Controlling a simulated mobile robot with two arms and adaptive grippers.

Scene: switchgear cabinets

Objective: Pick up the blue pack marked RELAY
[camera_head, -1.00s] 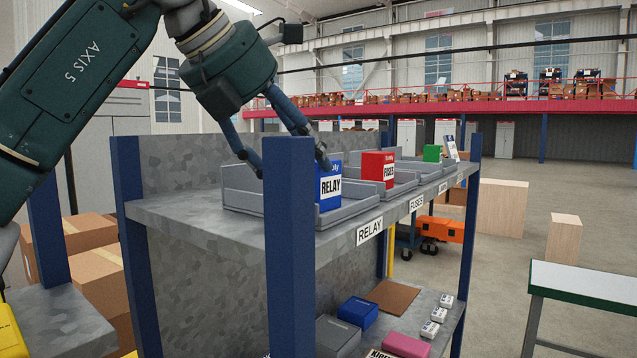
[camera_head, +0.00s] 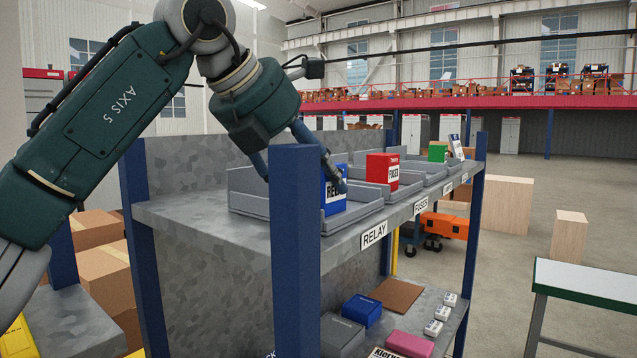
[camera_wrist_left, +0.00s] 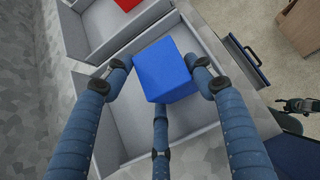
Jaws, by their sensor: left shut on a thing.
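The blue RELAY pack (camera_head: 335,192) stands in the grey bin (camera_head: 366,213) above the RELAY label on the upper shelf. My left gripper (camera_head: 325,180) reaches down over it, with one finger across its printed face. Part of the gripper and pack is hidden behind the blue shelf post. In the left wrist view the pack (camera_wrist_left: 165,70) sits between the fingertips of my left gripper (camera_wrist_left: 163,80), which is shut on it. The pack is still in or just above the bin; I cannot tell if it touches the floor. My right gripper is not in view.
A red FUSES pack (camera_head: 382,172) and a green pack (camera_head: 438,152) stand in neighbouring bins. The blue shelf post (camera_head: 296,250) rises in front of the left bin. The lower shelf holds a blue box (camera_head: 361,310) and a pink box (camera_head: 410,344).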

